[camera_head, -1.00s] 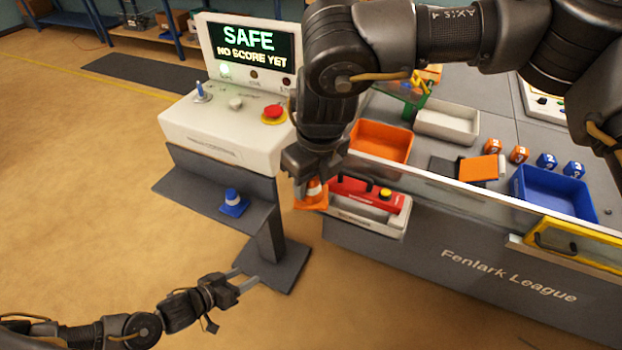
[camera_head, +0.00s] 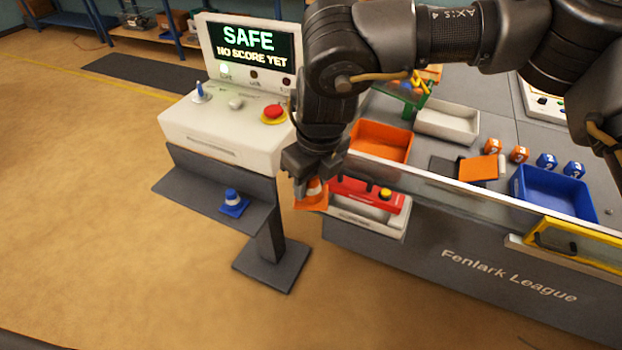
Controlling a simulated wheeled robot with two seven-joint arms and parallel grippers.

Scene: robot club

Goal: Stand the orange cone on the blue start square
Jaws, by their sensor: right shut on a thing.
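My right gripper (camera_head: 308,184) is shut on the orange cone (camera_head: 310,202), which has a white band. It holds the cone upright between the console stand and the front of the grey table, beside a red case. The fingers cover the upper part of the cone. I cannot make out a blue start square; my right arm hides part of the table. My left gripper is out of view.
The table holds an orange tray (camera_head: 381,140), a blue tray (camera_head: 555,190) and numbered cubes. A clear panel runs along its front edge. Floor at left is free.

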